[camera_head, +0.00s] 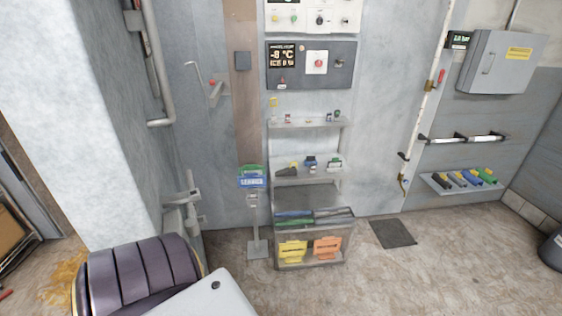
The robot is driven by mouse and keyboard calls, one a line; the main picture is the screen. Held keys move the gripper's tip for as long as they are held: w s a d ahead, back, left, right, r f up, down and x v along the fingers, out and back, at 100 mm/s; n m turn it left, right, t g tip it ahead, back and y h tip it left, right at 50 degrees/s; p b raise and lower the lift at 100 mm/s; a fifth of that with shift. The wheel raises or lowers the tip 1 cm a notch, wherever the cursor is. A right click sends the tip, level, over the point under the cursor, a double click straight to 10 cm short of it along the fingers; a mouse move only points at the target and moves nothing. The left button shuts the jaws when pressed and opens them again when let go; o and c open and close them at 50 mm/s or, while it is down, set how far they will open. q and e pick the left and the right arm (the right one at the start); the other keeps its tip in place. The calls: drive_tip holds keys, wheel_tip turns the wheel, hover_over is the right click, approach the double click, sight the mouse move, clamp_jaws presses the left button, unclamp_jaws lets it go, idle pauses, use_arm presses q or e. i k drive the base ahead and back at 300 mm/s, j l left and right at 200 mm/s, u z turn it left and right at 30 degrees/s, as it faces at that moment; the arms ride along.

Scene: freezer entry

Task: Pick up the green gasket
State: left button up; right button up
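A rack stands against the wall in the middle of the view. Its low open bin (348,228) holds several long strips, blue and green. A green strip (294,222) lies toward the left front of this bin and looks like the green gasket, but it is too small to be certain. Darker strips lie beside and behind it. Neither of my grippers shows in this view, so nothing is seen touching the strips.
Orange (326,247) and yellow (292,250) pieces sit below the strips. A blue-signed stand (254,200) is left of the rack. A wall shelf (440,187) at right holds coloured items.

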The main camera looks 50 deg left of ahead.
sight(310, 220)
drive_tip(key=i+u, duration=1.2)
drive_tip(key=i+l+u, duration=0.15)
drive_tip(key=u, duration=0.25)
drive_tip(key=i+l+u, duration=0.25)
drive_tip(key=u, duration=0.15)
drive_tip(key=i+l+u, duration=0.25)
drive_tip(key=u, duration=0.15)
